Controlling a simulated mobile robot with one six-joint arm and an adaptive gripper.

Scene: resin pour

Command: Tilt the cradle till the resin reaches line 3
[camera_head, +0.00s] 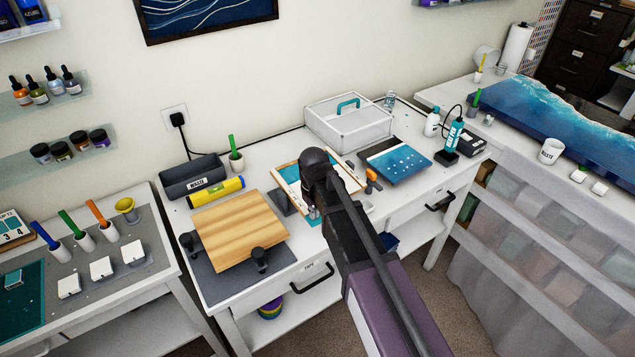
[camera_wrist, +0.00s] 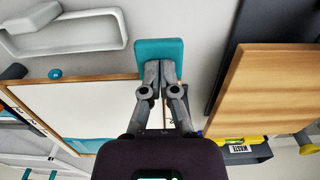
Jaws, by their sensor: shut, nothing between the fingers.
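The cradle is a shallow wood-edged tray (camera_head: 277,181) right of the striped wooden board; in the wrist view its rim (camera_wrist: 75,80) borders a white floor. Teal resin (camera_head: 291,173) shows toward its far side, and as a strip in the wrist view (camera_wrist: 85,146). A teal block (camera_wrist: 172,47) is at the cradle's near edge. My gripper (camera_wrist: 160,64) is shut and empty, its fingertips at this block; whether they touch cannot be told. My arm hides much of the cradle in the head view. Small dark marks lie near the rim, but line 3 cannot be read.
The wooden board (camera_head: 240,222) stands on a dark mat to the left. A waste bin (camera_head: 194,178) and yellow roll (camera_head: 216,192) lie behind it. A clear box (camera_head: 348,124) stands behind, and a blue panel (camera_head: 396,160) and an orange-handled tool (camera_head: 373,180) to the right.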

